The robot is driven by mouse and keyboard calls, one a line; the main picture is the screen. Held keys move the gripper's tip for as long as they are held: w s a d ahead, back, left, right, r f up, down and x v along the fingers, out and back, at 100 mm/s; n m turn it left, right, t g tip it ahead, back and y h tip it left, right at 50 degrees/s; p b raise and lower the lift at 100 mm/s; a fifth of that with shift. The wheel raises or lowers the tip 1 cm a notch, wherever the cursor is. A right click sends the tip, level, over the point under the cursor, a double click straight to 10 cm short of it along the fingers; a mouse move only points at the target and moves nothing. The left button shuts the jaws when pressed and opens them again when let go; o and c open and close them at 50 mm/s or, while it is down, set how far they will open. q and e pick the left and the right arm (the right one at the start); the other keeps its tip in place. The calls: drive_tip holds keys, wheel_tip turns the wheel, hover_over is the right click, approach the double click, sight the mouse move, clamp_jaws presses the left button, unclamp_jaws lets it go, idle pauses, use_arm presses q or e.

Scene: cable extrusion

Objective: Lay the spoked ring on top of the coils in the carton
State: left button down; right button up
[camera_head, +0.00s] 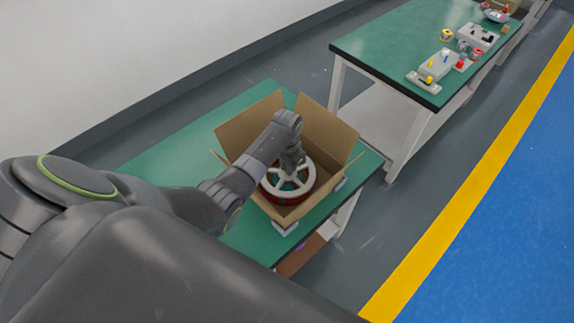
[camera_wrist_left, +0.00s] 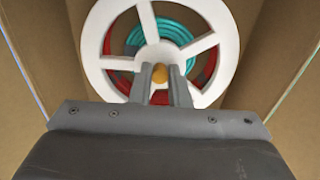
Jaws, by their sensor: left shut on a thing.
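The white spoked ring (camera_head: 309,183) is inside the open carton (camera_head: 327,130), above the coils. It fills the upper middle of the left wrist view (camera_wrist_left: 94,45). Red coil (camera_wrist_left: 121,80) and teal coil (camera_wrist_left: 174,28) show through its gaps. My left gripper (camera_head: 297,164) reaches down into the carton and is shut at the ring's hub. In the wrist view its fingers (camera_wrist_left: 160,88) close on a small orange-brown knob (camera_wrist_left: 160,73) there. Whether the ring touches the coils cannot be told. My right gripper is not in view.
The carton stands on a green-topped table (camera_head: 170,155) with its flaps spread open. A second green table (camera_head: 385,45) at the back right carries several small devices. Grey floor lies between and around the tables.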

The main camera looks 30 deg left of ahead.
use_arm(q)
drive_tip(key=shift+f, duration=0.1)
drive_tip(key=shift+f, duration=0.5)
drive_tip(key=c, duration=1.4)
unclamp_jaws()
drive_tip(key=shift+r, duration=0.1)
wheel_tip(320, 180, up, 13)
drive_tip(key=shift+r+b, duration=0.1)
drive_tip(key=shift+b, duration=0.25)
